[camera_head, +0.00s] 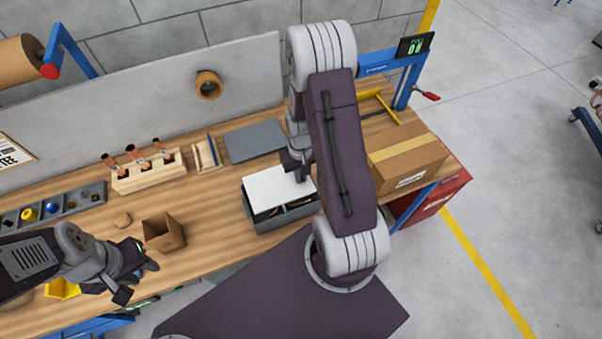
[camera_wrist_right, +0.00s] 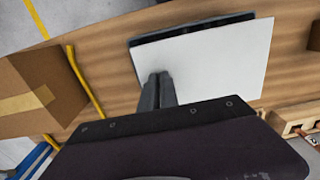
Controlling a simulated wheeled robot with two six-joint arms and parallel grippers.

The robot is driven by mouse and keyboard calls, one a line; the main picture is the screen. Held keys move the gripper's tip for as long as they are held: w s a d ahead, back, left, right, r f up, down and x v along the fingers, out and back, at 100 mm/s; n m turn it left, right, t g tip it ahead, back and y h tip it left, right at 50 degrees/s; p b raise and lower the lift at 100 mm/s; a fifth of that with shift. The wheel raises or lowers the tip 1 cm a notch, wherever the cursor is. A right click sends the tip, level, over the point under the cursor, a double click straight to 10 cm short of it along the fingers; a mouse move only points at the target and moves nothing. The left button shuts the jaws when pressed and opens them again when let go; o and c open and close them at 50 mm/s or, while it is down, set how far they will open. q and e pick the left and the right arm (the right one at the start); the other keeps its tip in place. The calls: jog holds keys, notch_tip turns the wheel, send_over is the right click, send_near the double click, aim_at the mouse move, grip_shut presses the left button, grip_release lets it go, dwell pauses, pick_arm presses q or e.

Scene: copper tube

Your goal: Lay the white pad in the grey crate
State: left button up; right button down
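The white pad (camera_head: 277,187) lies flat or slightly tilted over the grey crate (camera_head: 285,216), covering much of its opening. Dark items show inside the crate below the pad's front edge. My right gripper (camera_head: 302,175) is at the pad's right end, its fingers close together on the edge. In the right wrist view the fingers (camera_wrist_right: 157,88) meet the near corner of the pad (camera_wrist_right: 218,60), which hides the crate there. Whether the pad touches the crate's rim is unclear. My left gripper (camera_head: 140,281) is open and empty over the front left of the bench.
A flat grey slab (camera_head: 255,140) lies behind the crate. A closed cardboard box (camera_head: 407,158) and a yellow-handled tool (camera_head: 384,104) are right. An open small box (camera_head: 164,233), a wooden tool rack (camera_head: 148,174) and a parts tray (camera_head: 62,203) are left.

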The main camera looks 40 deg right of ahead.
notch_tip(320, 180, down, 4)
jog(key=b, duration=0.3)
notch_tip(320, 180, down, 3)
jog(key=b, duration=0.2)
jog(key=shift+b, duration=0.3)
jog(key=shift+f, duration=0.15)
jog(key=shift+f+b, duration=0.6)
jog(key=shift+f, duration=0.25)
dwell(0.8)
jog(key=c, duration=1.5)
grip_release()
jog(key=shift+c, duration=0.2)
jog(key=shift+r, duration=0.1)
